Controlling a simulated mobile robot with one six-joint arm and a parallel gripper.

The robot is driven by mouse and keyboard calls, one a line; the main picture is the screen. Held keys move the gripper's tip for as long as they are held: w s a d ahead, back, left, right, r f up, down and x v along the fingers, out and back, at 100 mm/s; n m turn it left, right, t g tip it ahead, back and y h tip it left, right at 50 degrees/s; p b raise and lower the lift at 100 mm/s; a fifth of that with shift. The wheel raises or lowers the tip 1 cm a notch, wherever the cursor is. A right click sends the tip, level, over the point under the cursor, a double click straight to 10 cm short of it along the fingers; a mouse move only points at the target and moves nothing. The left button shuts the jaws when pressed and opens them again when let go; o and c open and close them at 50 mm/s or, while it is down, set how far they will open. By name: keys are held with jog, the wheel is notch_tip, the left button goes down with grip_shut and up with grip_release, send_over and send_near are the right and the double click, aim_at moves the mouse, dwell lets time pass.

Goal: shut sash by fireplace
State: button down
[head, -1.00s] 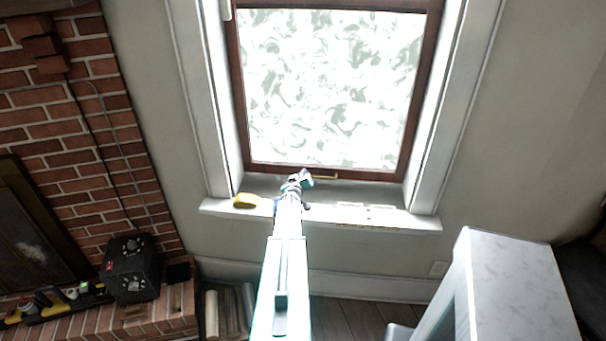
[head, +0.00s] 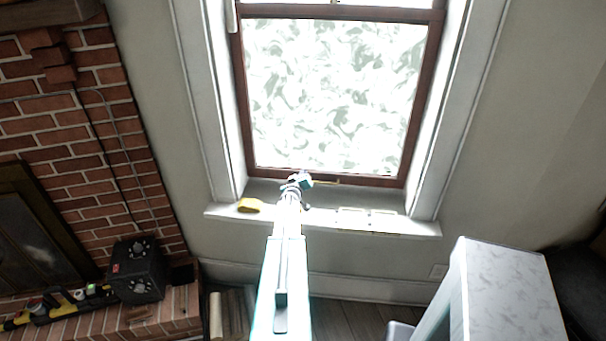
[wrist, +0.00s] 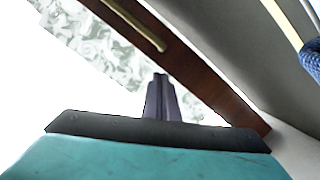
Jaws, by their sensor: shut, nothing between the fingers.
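The window sash by the brick fireplace has a brown wooden frame around patterned pale glass (head: 335,95). Its bottom rail (head: 375,181) sits above the white sill (head: 405,227), with a grey strip between them. A thin brass handle (head: 325,182) is on this rail; it also shows in the wrist view (wrist: 135,25). My gripper (head: 303,180) is at the bottom rail, just left of the handle's visible part. In the wrist view my gripper (wrist: 160,82) has its fingers together and empty, overlapping the glass and beside the brown rail (wrist: 205,80). I cannot tell whether they touch it.
A yellow object (head: 249,205) lies on the sill's left end. A black box with knobs (head: 137,270) stands on the brick hearth at left. A white cabinet (head: 505,290) stands at lower right. A blue thing (wrist: 312,60) shows at the wrist view's right edge.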

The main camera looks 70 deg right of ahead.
jog(key=shift+w+a+r+p, duration=0.1)
jog(key=shift+w+r+p, duration=0.15)
jog(key=shift+r+p, duration=0.3)
jog(key=b+v, duration=0.2)
jog(key=v, duration=0.8)
jog(key=shift+f+b, duration=0.25)
jog(key=shift+b, duration=0.15)
